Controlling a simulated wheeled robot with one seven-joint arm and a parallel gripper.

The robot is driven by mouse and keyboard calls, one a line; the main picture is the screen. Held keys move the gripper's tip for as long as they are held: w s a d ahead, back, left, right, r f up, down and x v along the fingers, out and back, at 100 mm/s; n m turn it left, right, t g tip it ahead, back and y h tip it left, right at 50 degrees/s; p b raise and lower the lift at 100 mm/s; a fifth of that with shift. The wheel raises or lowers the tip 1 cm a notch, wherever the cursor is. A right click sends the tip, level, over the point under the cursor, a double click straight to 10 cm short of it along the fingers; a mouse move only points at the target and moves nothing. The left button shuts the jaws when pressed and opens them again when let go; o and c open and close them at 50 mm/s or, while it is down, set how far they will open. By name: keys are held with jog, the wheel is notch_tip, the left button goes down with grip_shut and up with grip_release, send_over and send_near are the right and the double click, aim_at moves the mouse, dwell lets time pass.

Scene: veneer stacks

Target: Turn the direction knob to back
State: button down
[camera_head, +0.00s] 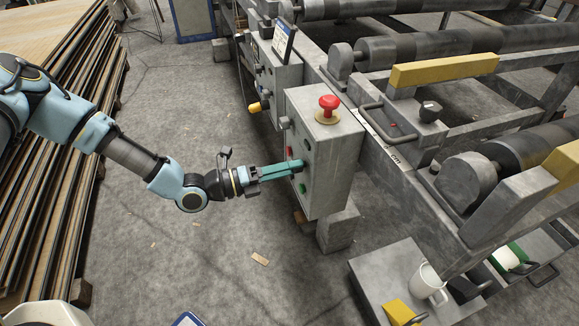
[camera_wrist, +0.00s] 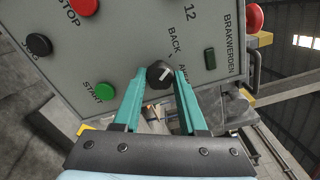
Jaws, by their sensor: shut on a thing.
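The direction knob (camera_wrist: 160,74) is a small dark round knob with a white mark on its face, on the grey control box (camera_head: 333,150). The word BACK shows beside it in the wrist view, with another label, partly hidden, to the right. The white mark's exact heading is hard to tell. My gripper (camera_head: 300,166) reaches the box's front face from the left, its two teal fingers (camera_wrist: 127,105) on either side of the knob and shut on it. In the head view the fingers hide the knob.
On the box are a red mushroom button (camera_head: 328,103) on top, and a red STOP button (camera_wrist: 84,6), a black JOG button (camera_wrist: 39,45) and a green START button (camera_wrist: 105,91) in front. Stacked veneer sheets (camera_head: 55,130) stand at left. A white mug (camera_head: 428,283) stands lower right.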

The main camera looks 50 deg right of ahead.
jog(key=shift+c, duration=2.2)
grip_release()
jog(key=v, duration=1.1)
jog(key=shift+b, duration=0.35)
